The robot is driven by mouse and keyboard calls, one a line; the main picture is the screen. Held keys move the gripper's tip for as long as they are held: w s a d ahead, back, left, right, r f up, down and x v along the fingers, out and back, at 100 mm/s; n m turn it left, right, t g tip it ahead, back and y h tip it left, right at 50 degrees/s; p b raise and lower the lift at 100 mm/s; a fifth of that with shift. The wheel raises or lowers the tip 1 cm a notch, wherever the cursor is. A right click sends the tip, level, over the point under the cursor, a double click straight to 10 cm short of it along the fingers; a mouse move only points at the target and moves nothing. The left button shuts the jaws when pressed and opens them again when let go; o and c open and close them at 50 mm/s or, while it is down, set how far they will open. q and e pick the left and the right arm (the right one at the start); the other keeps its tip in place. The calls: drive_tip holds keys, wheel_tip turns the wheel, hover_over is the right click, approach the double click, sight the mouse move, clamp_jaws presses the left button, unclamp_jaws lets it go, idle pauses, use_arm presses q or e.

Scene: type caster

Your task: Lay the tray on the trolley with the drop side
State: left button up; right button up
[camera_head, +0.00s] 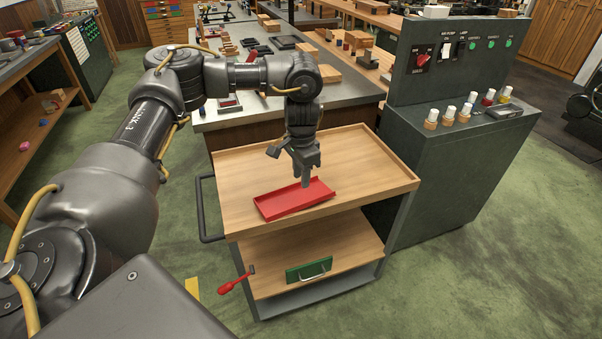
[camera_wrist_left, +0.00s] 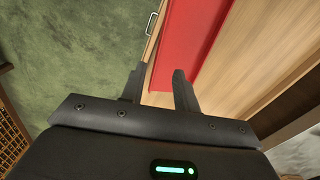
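The shallow red tray (camera_head: 285,205) appears to lie on the wooden top of the trolley (camera_head: 370,165), near its front left edge, set at a slant. It also shows in the left wrist view (camera_wrist_left: 190,45). My left gripper (camera_head: 306,182) points down over the tray's back right part. My right gripper is not in view.
A green panel with a handle (camera_head: 309,270) and a red lever (camera_head: 236,282) are at the trolley's lower front. A dark push bar (camera_head: 203,210) juts out on the left. A control cabinet (camera_head: 450,160) stands close on the right, a cluttered workbench (camera_head: 235,115) behind.

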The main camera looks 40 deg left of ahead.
sight(301, 204)
use_arm(q)
wheel_tip(301, 204, down, 11)
drive_tip(key=shift+r+b, duration=0.1)
drive_tip(key=shift+b, duration=0.7)
drive_tip(key=c, duration=0.6)
clamp_jaws()
